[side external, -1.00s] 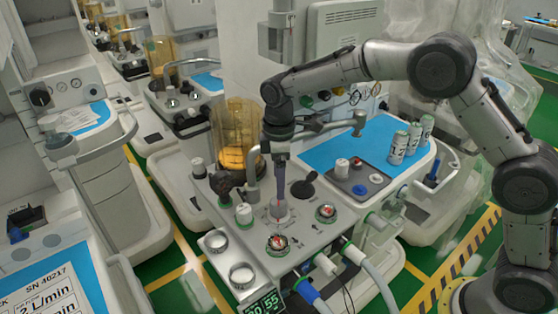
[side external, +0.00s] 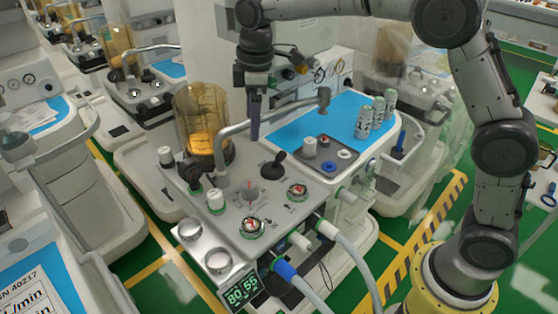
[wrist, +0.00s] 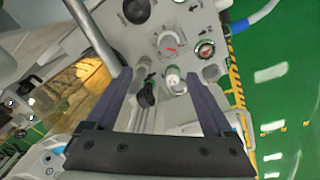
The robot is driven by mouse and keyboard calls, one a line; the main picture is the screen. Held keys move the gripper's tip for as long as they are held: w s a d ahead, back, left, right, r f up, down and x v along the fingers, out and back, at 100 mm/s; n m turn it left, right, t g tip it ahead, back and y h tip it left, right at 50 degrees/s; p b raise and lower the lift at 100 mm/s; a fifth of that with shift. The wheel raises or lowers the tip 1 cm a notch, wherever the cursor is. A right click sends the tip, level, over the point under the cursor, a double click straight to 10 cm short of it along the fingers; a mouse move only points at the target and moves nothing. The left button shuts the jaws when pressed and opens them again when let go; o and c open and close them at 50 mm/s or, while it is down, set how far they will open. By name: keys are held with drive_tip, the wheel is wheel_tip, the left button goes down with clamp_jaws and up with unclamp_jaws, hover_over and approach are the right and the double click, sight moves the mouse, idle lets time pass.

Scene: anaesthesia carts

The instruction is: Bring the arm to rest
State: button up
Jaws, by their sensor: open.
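My gripper (side external: 254,138) hangs over the anaesthesia cart in the side view, fingers pointing down and clear of the panel. In the wrist view my gripper (wrist: 160,77) has its two fingers wide apart with nothing between them held. Below it is the cart's grey panel (side external: 240,234), with a dial with a red pointer (side external: 251,193) and a white knob with a green band (side external: 215,201). The wrist view also shows the dial (wrist: 170,46) and the white knob (wrist: 172,76). The arm is bent, its elbow high at the right.
A curved metal pipe (side external: 270,116) and an amber canister (side external: 203,125) stand close by my fingers. Three cans (side external: 376,113) stand on the blue mat (side external: 300,117) behind. Hoses (side external: 352,255) run from the cart's front. More carts stand at the left.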

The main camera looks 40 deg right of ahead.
drive_tip(key=s+d+r+m+t, duration=0.2)
drive_tip(key=s+d+r, duration=0.3)
drive_tip(key=s, duration=0.4)
drive_tip(key=s+d+r+m+t, duration=0.1)
drive_tip(key=s+d+r+m, duration=0.15)
drive_tip(key=s+r, duration=0.5)
drive_tip(key=s+d+f+m+t, duration=0.1)
drive_tip(key=s+d+f+m, duration=0.1)
drive_tip(key=s+f+m, duration=0.4)
drive_tip(key=s+f, duration=0.5)
drive_tip(key=s, duration=0.4)
drive_tip(key=shift+d, duration=0.2)
